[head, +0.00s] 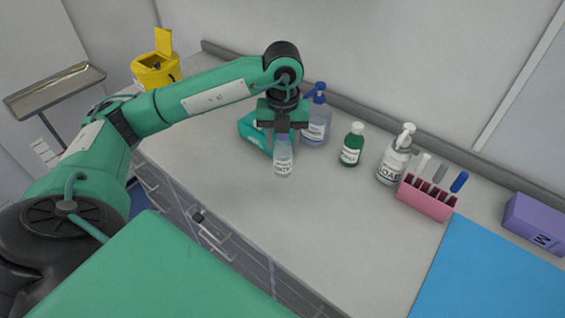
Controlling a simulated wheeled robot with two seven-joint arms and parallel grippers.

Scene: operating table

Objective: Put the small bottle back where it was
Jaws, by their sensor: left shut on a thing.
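The small bottle (283,160) is clear with a white label and dark print. It is upright in the head view, over the left part of the counter. My left gripper (283,136) points down from above and is shut on the top of the bottle. The gripper hides the bottle's cap. I cannot tell whether the bottle's base touches the counter (310,215) or hangs just above it. My right gripper is not in view.
Behind the bottle stand a teal box (252,133) and a blue-topped spray bottle (316,125). To the right are a green bottle (352,145), a soap dispenser (393,162), a pink rack (426,199), a blue mat (490,275) and a purple box (535,220). The counter's front middle is clear.

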